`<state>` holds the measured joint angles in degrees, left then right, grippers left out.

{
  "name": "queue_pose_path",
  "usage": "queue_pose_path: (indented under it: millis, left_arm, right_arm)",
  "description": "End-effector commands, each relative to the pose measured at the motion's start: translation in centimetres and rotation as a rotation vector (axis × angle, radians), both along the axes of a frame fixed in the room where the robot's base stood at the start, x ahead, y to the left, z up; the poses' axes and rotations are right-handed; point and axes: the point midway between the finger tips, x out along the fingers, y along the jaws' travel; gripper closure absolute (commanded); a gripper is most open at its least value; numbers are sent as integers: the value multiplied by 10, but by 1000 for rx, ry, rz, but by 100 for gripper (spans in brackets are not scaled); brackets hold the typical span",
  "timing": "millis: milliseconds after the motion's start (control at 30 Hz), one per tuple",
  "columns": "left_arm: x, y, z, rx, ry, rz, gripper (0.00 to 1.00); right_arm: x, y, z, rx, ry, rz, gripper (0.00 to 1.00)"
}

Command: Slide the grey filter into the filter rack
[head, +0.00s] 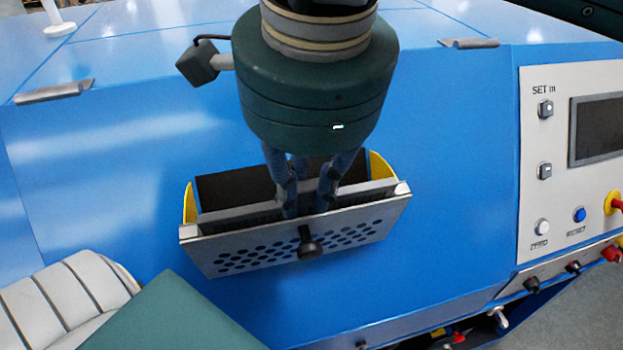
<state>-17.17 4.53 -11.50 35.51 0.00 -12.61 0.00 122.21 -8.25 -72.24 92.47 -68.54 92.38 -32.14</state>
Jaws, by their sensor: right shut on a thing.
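The filter rack (253,258) is on the sloped blue front of the machine. It has a perforated metal front with a black knob, yellow side pieces and a dark opening behind. The grey filter (238,214) shows as a narrow grey-edged strip just behind the perforated front, inside the rack's opening. My right gripper (308,205) points down from above, with its fingers reaching into the opening. It is shut on the filter near its middle. The fingertips and the lower part of the filter are hidden by the rack front. My left gripper is not in view.
A control panel (537,190) with a screen, buttons and a red-and-yellow knob is at the right. Metal handles (55,91) (468,43) lie along the machine's upper edge. The blue surface on both sides of the rack is clear.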

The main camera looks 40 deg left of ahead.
Motion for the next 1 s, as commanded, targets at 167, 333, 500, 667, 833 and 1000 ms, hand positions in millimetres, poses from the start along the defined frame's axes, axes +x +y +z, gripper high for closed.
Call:
queue_pose_path:
  millis: [167, 333, 500, 667, 833, 1000]
  left_arm:
    - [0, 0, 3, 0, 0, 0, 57]
    - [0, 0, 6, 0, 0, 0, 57]
    - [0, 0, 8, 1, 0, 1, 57]
    - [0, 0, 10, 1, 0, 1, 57]
    - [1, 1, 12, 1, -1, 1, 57]
    - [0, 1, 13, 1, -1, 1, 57]
  right_arm:
    - [-1, -1, 6, 1, 0, -1, 100]
    - [-1, -1, 10, 1, 0, -1, 100]
    - [-2, -2, 14, 2, 0, -1, 100]
    - [-2, -3, 18, 2, 0, -1, 100]
    - [-3, -3, 22, 2, 0, -1, 100]
    - [-3, -4, 24, 1, 1, -1, 100]
